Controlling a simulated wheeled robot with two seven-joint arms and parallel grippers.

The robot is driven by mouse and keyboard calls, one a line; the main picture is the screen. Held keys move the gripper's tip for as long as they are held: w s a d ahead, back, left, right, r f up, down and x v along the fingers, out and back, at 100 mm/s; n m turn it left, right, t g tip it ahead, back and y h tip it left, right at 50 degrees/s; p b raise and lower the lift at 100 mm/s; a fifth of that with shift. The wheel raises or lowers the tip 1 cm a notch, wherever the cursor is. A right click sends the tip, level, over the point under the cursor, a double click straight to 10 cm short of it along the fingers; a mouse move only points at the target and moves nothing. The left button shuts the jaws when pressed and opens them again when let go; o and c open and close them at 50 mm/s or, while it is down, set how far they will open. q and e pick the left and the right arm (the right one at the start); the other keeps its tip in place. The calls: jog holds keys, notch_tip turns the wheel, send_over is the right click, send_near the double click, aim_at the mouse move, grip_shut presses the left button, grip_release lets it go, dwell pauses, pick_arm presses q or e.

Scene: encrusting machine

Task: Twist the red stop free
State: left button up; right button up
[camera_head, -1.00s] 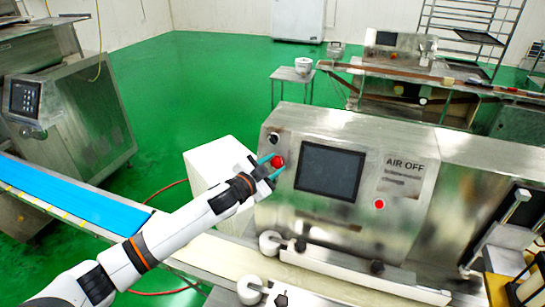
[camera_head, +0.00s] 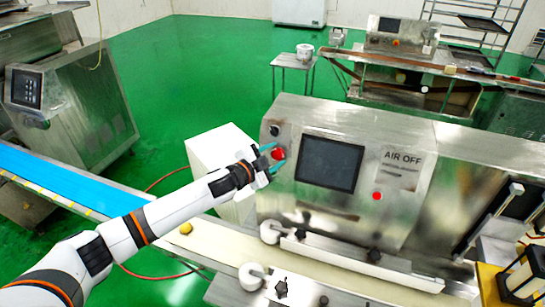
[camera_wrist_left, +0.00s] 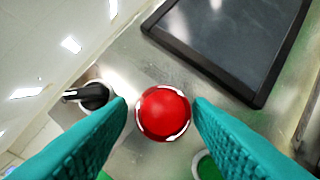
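The red stop (camera_head: 277,154) is a round red knob on the left part of the steel machine's front panel, left of its dark screen. My left gripper (camera_head: 275,158) reaches it from the left, with teal fingers on either side of it. In the left wrist view the red stop (camera_wrist_left: 163,112) sits between the two fingertips (camera_wrist_left: 161,108). A narrow gap shows on each side of the knob, so the fingers look open around it, not pressed on it. My right gripper is not in view.
A black selector knob (camera_wrist_left: 92,95) sits beside the stop on the panel. The dark screen (camera_head: 329,162) and a smaller red button (camera_head: 377,196) are to the right. A white box (camera_head: 211,150) stands behind my left arm. A pale belt (camera_head: 225,238) runs below, with a yellow lump (camera_head: 186,228).

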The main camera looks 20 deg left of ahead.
pick_arm(q)
jog(key=shift+o, duration=0.8)
jog(key=shift+w+d+f, duration=0.1)
jog(key=shift+w+f, duration=0.1)
jog(key=shift+w, duration=0.05)
jog(key=b+v, duration=0.4)
jog(key=v, duration=0.8)
